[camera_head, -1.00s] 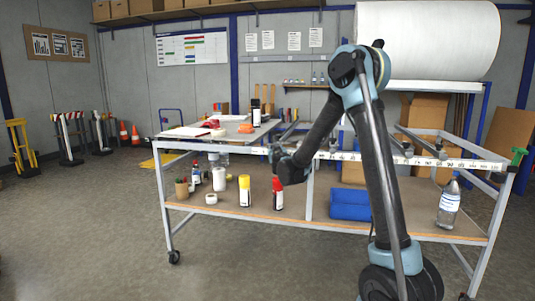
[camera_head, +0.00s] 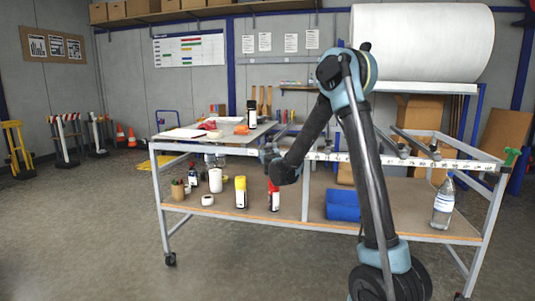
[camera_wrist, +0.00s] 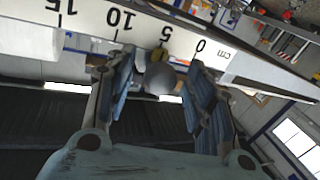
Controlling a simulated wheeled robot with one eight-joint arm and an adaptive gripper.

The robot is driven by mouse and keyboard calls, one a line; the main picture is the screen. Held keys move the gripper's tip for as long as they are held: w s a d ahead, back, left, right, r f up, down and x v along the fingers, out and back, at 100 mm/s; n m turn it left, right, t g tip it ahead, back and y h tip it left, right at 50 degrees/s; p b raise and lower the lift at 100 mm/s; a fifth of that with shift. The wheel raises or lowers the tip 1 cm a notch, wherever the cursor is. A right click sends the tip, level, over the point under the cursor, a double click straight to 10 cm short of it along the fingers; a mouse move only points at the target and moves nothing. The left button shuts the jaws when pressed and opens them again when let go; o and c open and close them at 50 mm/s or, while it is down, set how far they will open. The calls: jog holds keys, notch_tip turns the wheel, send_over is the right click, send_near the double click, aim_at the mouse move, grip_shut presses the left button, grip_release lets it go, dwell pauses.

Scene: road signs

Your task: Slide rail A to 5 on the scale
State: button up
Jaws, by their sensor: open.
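In the wrist view, my gripper (camera_wrist: 162,98) is open, with a blue-grey finger on each side of a round grey knob (camera_wrist: 160,78). I cannot tell whether either finger touches the knob. A small yellowish part (camera_wrist: 156,53) shows just above it at the scale's edge. The white centimetre scale (camera_wrist: 85,15) appears upside down, with 15, 10, 5 and 0 running left to right. In the head view, the scale (camera_head: 410,161) runs along the cart's front rail. Rail A's letter is not readable.
The metal cart (camera_head: 305,190) carries a board with papers (camera_head: 180,133) on top at left. Its lower shelf holds a yellow-capped can (camera_head: 240,193), a blue bin (camera_head: 343,204) and a water bottle (camera_head: 443,203).

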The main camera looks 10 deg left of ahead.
jog(key=shift+s, duration=0.1)
jog(key=v, duration=1.1)
jog(key=shift+s, duration=0.35)
jog(key=shift+d+f, duration=0.1)
jog(key=shift+d, duration=0.1)
jog(key=s+d+f+m+g+h, duration=0.1)
jog(key=s+d+m+g+h, duration=0.2)
jog(key=d, duration=0.8)
jog(key=s+d+f+g+h, duration=0.1)
jog(key=s+d+h, duration=0.3)
jog(key=d, duration=0.6)
jog(key=s+d+f+m+g+h, duration=0.15)
jog(key=s+d, duration=0.35)
jog(key=d, duration=0.6)
jog(key=s+d+f+g, duration=0.3)
jog(key=s, duration=0.5)
jog(key=s+d+f+g, duration=0.3)
jog(key=s+d+f, duration=0.1)
jog(key=s, duration=0.4)
jog(key=s+a+f+g+y, duration=0.2)
jog(key=s+f, duration=0.1)
jog(key=s, duration=0.4)
jog(key=s+a+f+g+y, duration=0.1)
jog(key=s+f+y, duration=0.1)
jog(key=s, duration=0.5)
jog(key=shift+s+a+f+g, duration=0.35)
jog(key=shift+a+f, duration=0.05)
jog(key=shift+f, duration=0.25)
